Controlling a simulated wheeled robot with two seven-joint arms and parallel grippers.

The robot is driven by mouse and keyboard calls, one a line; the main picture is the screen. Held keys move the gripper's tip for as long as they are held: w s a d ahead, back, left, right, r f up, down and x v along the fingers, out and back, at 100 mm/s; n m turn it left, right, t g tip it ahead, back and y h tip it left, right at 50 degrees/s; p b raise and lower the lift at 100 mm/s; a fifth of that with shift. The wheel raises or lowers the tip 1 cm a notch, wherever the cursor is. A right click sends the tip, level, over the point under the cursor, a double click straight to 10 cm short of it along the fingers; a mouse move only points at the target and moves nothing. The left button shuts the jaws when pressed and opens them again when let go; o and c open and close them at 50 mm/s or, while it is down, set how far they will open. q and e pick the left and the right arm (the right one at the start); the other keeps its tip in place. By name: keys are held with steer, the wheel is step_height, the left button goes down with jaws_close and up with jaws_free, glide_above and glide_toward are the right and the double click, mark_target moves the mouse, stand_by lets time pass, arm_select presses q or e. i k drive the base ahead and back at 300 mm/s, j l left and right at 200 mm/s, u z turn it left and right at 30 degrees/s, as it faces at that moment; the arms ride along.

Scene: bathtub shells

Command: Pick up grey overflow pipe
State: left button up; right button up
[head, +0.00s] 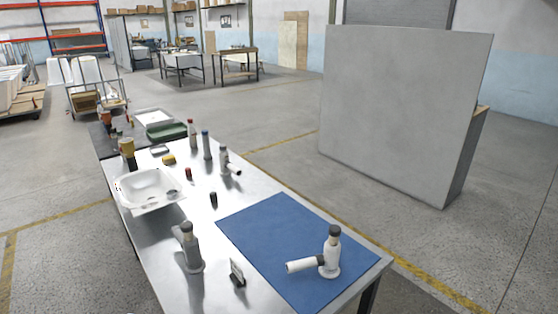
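A grey pipe fitting (189,248) with a dark cap and a short side branch stands upright on the metal table, at the near left of the blue mat. It looks like the grey overflow pipe. A similar white fitting (331,255) with a dark cap stands on the blue mat (270,235), its side branch pointing left. A third, smaller-looking grey-white fitting (224,160) stands farther back on the table, its branch pointing right. Nothing is seen holding any of them. Neither of my grippers is in view.
A white basin-like shell (148,188) lies at the table's left edge. A small dark-and-white item (237,273) stands near the grey fitting. Bottles (206,145) and small containers stand farther back. A large grey panel (400,110) stands beyond the table. Most of the mat is bare.

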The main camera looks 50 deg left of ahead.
mark_target(194, 264)
steer(key=u, duration=2.15)
steer(key=i+j, duration=0.1)
steer(key=j, duration=0.25)
